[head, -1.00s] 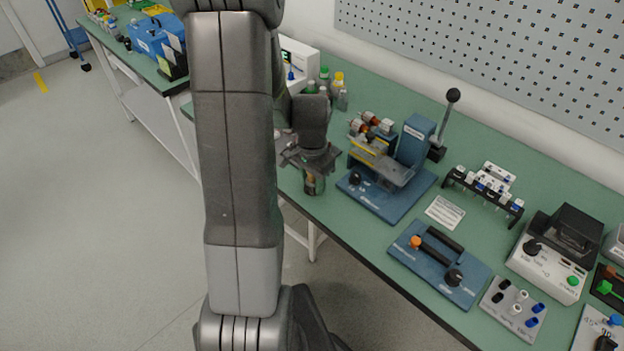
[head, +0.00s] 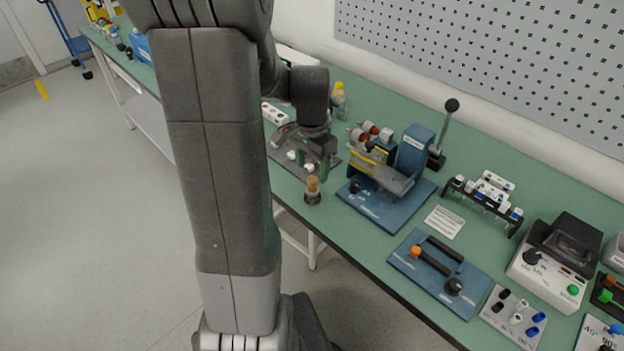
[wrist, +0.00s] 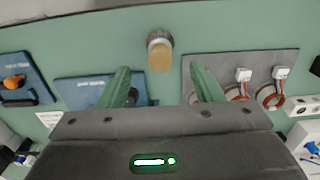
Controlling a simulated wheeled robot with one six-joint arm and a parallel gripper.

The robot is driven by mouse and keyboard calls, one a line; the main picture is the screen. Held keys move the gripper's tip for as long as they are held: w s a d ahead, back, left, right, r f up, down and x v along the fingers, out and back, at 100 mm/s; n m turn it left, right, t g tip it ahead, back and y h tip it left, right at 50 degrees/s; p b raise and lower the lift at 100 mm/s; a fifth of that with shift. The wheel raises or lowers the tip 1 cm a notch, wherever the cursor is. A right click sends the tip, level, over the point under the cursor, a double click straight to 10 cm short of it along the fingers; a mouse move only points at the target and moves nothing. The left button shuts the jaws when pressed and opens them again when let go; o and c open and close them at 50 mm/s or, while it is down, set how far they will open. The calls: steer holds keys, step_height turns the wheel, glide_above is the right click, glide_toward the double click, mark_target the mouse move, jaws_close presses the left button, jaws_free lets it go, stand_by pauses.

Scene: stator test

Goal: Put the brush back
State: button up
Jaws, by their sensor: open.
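What looks like the brush stands upright near the table's front edge, as a tan round-topped piece (head: 312,184) in a dark round base (head: 312,198). In the wrist view the tan piece (wrist: 160,55) is seen end-on with a grey ring behind it; bristles are not visible. My gripper (head: 316,172) is open, with its green fingers just behind the tan piece in the head view. In the wrist view my gripper (wrist: 160,74) has its fingers apart and empty, with the tan piece beyond the gap and clear of both fingers.
A grey plate (wrist: 231,68) with white connectors lies beside my gripper. A blue lever press (head: 405,165) stands right of the brush. A blue plate with handles (head: 437,272), a vial rack (head: 484,194) and bottles (head: 339,99) also stand on the green table.

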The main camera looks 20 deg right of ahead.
mark_target(312, 179)
steer(key=shift+r, duration=1.75)
steer(key=shift+f, duration=0.1)
step_height(312, 179, down, 12)
steer(key=shift+f, duration=0.1)
step_height(312, 179, up, 3)
steer(key=shift+f, duration=0.2)
steer(key=shift+r, duration=0.35)
